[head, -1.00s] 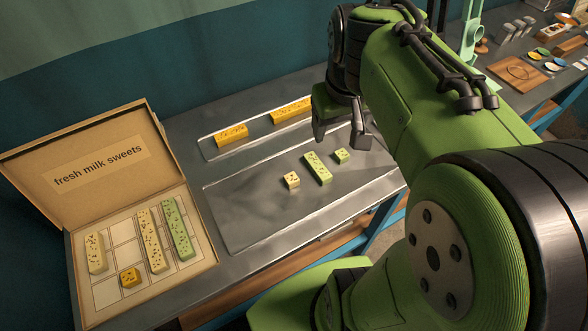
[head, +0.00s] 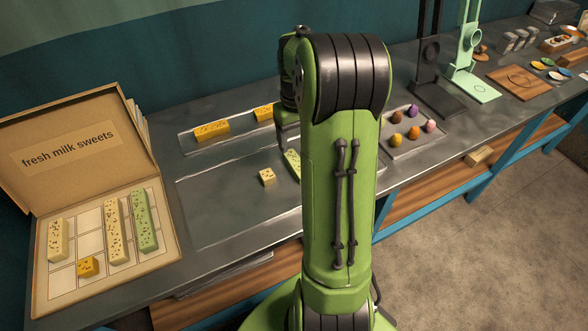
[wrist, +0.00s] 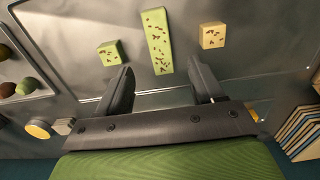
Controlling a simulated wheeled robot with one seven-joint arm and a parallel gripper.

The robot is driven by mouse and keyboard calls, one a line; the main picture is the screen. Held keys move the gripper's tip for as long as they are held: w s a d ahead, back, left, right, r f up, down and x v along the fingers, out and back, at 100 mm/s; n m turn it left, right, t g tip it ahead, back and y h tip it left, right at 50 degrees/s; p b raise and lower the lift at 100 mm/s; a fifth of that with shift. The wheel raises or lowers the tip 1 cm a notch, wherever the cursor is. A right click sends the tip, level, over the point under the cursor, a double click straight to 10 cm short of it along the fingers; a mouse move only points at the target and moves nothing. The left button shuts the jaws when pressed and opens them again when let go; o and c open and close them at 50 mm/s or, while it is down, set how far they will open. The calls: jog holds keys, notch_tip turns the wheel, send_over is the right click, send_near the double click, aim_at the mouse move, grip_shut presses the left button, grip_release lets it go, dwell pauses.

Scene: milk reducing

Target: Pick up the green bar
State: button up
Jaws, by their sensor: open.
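The green bar (wrist: 157,40), speckled with brown bits, lies on the metal tray. In the head view its left part (head: 292,163) shows and my arm hides the rest. A small green cube (wrist: 110,53) and a cream cube (wrist: 212,36) lie on either side of it in the wrist view; the cream cube also shows in the head view (head: 267,177). My gripper (wrist: 161,66) is open and empty, its fingers apart with the bar lying just beyond their tips, between their lines. In the head view my gripper is mostly hidden behind my arm.
A box (head: 72,295) marked "fresh milk sweets" stands at the left and holds cream bars, an orange cube and another green bar (head: 144,220). Orange bars (head: 212,130) lie on a narrow back tray. A tray of coloured balls (head: 413,145) is right of my arm.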

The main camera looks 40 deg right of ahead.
aim_at(296, 163)
notch_tip(296, 163, down, 9)
jog(key=shift+f+b, duration=0.1)
jog(key=shift+b, duration=1.15)
jog(key=c, duration=1.2)
notch_tip(296, 163, up, 10)
jog(key=p, duration=0.3)
